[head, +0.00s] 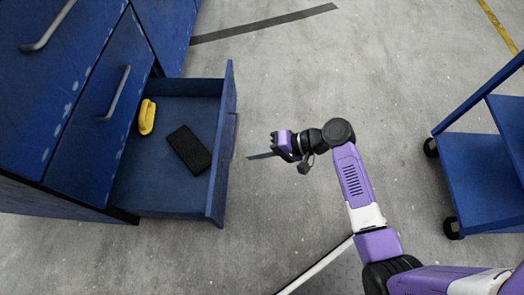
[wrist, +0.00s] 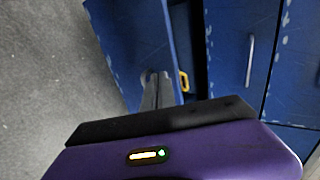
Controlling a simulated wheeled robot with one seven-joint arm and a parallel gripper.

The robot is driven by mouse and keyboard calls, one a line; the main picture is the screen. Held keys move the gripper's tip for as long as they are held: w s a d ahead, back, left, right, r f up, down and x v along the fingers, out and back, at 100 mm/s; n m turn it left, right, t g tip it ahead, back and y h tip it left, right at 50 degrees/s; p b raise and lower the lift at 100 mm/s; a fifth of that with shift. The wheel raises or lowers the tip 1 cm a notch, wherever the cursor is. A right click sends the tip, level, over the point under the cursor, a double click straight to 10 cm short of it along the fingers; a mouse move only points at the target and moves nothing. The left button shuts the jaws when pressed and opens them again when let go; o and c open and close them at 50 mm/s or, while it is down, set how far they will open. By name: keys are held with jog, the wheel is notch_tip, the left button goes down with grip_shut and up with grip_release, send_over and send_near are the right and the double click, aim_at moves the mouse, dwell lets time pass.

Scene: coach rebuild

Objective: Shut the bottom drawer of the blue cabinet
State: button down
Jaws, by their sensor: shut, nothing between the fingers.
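The blue cabinet (head: 62,75) fills the left of the head view, and its upper right in the wrist view (wrist: 240,50). Its bottom drawer (head: 220,155) is pulled out to the right, well clear of the cabinet face. In the drawer lie a yellow object (head: 147,117) and a dark rectangular block (head: 190,150). My gripper (head: 250,156) is shut and empty, just right of the drawer's front panel, pointing at it; a small gap seems to show in the head view. In the wrist view the closed fingers (wrist: 155,90) overlap the front panel (wrist: 135,45), so contact cannot be told.
A blue shelved cart (head: 485,170) on black casters stands at the right. Upper drawers with grey handles (head: 115,93) are closed above the open one. The grey concrete floor (head: 300,75) between cabinet and cart is clear, marked with dark and yellow stripes.

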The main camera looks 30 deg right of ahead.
aim_at(219, 157)
jog(key=b+x, duration=0.1)
jog(key=x, duration=0.3)
jog(key=r+b+x, duration=0.1)
jog(key=x, duration=0.2)
jog(key=shift+w+a+f+b, duration=0.1)
jog(key=shift+w+a+b, duration=0.15)
jog(key=shift+a+b, duration=0.05)
jog(key=shift+w+a, duration=0.4)
jog(key=shift+a, duration=0.1)
jog(key=shift+w+a, duration=0.1)
jog(key=shift+w+a, duration=0.15)
jog(key=shift+a, duration=0.05)
jog(key=w+a+b, duration=0.1)
jog(key=w+a, duration=0.6)
jog(key=a, duration=0.3)
jog(key=w+a+b, duration=0.1)
jog(key=w+a, duration=0.7)
jog(key=a, duration=0.3)
jog(key=shift+w+a, duration=0.1)
jog(key=shift+w, duration=0.05)
